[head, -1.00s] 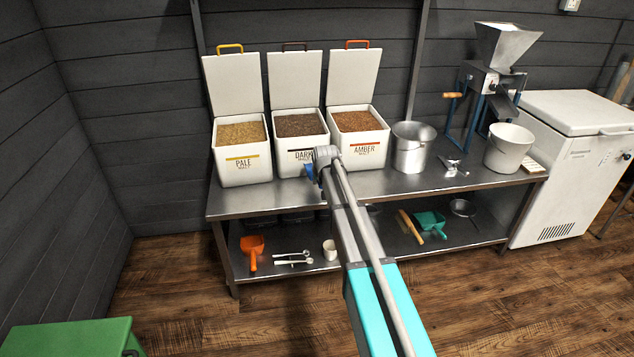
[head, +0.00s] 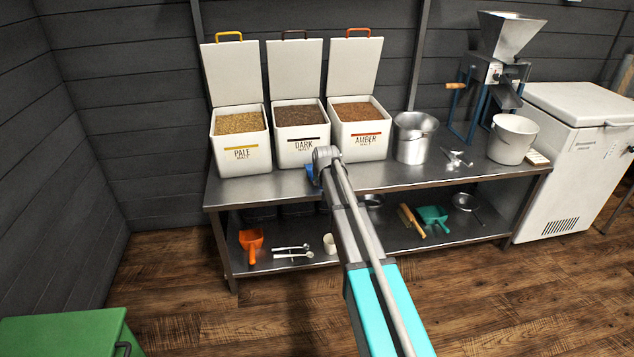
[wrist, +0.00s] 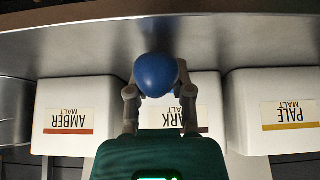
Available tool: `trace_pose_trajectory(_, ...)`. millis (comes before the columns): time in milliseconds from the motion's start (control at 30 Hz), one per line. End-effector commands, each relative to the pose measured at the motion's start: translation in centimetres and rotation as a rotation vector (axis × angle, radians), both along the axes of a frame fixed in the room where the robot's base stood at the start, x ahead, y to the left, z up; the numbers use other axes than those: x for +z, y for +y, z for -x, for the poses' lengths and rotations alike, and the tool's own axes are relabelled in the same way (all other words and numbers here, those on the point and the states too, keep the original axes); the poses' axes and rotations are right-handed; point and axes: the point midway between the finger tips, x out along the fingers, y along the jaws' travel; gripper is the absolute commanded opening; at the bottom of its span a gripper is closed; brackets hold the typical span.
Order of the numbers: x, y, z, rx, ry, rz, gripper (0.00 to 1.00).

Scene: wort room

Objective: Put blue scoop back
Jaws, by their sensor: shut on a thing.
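The blue scoop (wrist: 157,74) is between the fingers of my gripper (wrist: 158,98) in the wrist view, which is shut on it. In the head view only a small part of the blue scoop (head: 312,174) shows beside the end of my arm, in front of the dark malt bin (head: 300,158). My arm hides the rest of it and the gripper there. The bin's lid stands open and dark grain fills it. The scoop looks to be just in front of the bin, near the table's front part; I cannot tell whether it touches the steel table (head: 250,190).
The pale malt bin (head: 240,160) and amber malt bin (head: 360,145) flank the dark one, lids open. A steel pot (head: 412,145), a mill (head: 497,70) and a white bucket (head: 512,140) stand to the right. The lower shelf holds an orange scoop (head: 251,241) and a green scoop (head: 433,217).

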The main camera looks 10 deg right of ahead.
Motion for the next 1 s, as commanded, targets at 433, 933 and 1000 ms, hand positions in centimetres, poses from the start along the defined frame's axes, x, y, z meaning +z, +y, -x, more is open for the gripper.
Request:
trace_pose_trajectory(433, -1.8, 0.0, 0.0, 0.000, 0.000, 0.000, 0.00)
trace_pose_trajectory(933, -1.8, 0.0, 0.0, 0.000, 0.000, 0.000, 0.64)
trace_pose_trajectory(1000, -1.8, 0.0, 0.0, 0.000, 0.000, 0.000, 0.69)
